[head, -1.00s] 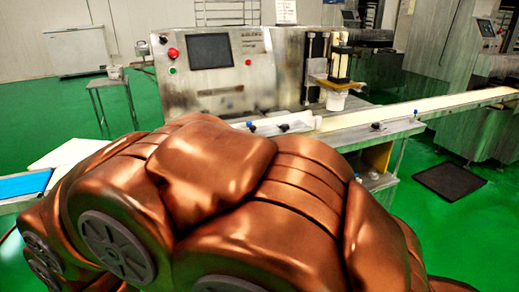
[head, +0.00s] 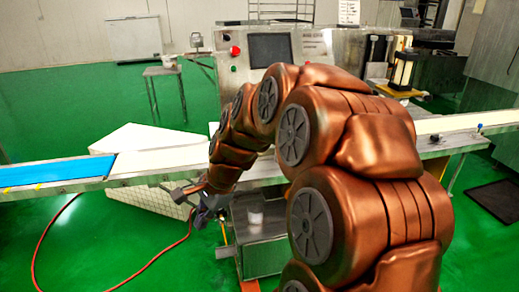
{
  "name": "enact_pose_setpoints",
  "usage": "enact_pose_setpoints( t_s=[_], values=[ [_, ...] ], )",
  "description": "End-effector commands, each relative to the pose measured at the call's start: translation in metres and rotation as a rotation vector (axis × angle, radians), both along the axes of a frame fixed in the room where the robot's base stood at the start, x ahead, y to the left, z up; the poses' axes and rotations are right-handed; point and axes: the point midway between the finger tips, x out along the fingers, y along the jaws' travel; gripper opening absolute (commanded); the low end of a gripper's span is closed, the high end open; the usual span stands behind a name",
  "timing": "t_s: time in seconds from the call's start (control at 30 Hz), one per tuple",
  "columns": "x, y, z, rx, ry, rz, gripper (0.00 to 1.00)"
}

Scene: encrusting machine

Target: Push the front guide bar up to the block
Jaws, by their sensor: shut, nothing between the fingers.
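My copper-coloured arm fills the middle and right of the head view. My gripper (head: 205,215) hangs in front of the left conveyor's near edge, small and dark, with its fingers together and nothing seen in them. The machine's conveyor belt (head: 450,123) runs off to the right behind my arm. The front guide bar and the block cannot be made out, as my arm covers the middle stretch of the belt. My gripper appears apart from the machine's belt, to the left of its covered part.
The machine cabinet with a screen (head: 271,50) and red button stands behind my arm. A blue and white conveyor (head: 57,172) lies at left. A steel box (head: 262,240) sits below. A red hose (head: 66,204) crosses the green floor, which is open at front left.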

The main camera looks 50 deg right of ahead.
Motion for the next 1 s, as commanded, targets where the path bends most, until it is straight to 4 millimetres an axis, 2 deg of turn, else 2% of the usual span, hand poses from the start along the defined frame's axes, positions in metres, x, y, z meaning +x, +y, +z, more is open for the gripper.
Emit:
enact_pose_setpoints(
  t_s=[0.03, 0.1, 0.23, 0.4, 0.5, 0.6, 0.7, 0.87, 1.0],
  values=[
    [0.011, -0.026, 0.009, 0.039, -0.014, -0.141, 0.0],
    [0.026, -0.062, 0.019, 0.1, -0.035, -0.343, 0.0],
    [0.04, -0.138, 0.036, 0.227, -0.083, -0.717, 0.0],
    [0.034, -0.233, 0.053, 0.389, -0.146, -1.136, 0.0],
    [0.024, -0.274, 0.059, 0.467, -0.177, -1.307, 0.0],
    [0.015, -0.3, 0.063, 0.518, -0.199, -1.415, 0.0],
    [0.012, -0.313, 0.064, 0.544, -0.211, -1.467, 0.0],
    [0.019, -0.316, 0.055, 0.552, -0.213, -1.48, 0.0],
    [0.034, -0.316, 0.038, 0.554, -0.206, -1.477, 0.0]
  ],
)
